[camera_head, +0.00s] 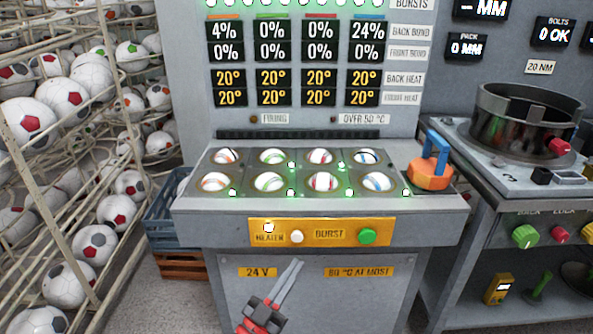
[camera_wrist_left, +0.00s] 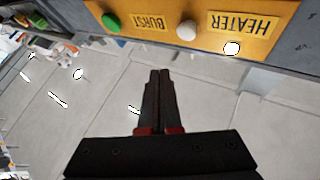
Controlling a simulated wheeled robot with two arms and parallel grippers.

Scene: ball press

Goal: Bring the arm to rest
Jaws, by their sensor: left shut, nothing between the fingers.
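My left gripper (camera_head: 291,275) is in front of the press cabinet, below the yellow button panel (camera_head: 341,232). Its fingers are together and empty, pointing up toward the panel. In the left wrist view my left gripper (camera_wrist_left: 160,72) shows shut, apart from the panel (camera_wrist_left: 262,42). The panel carries a white HEATER button (camera_head: 297,237) and a green BURST button (camera_head: 367,236). The wrist view shows the white button (camera_wrist_left: 187,30) and the green button (camera_wrist_left: 111,22) too. My right gripper is in neither view.
Several small balls sit in round seats on the press top (camera_head: 300,204). An orange block with a blue handle (camera_head: 432,172) stands at its right end. A rack of footballs (camera_head: 68,95) is at left, crates (camera_head: 160,222) beside the press. A bench with a round metal vessel (camera_head: 527,118) is at right.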

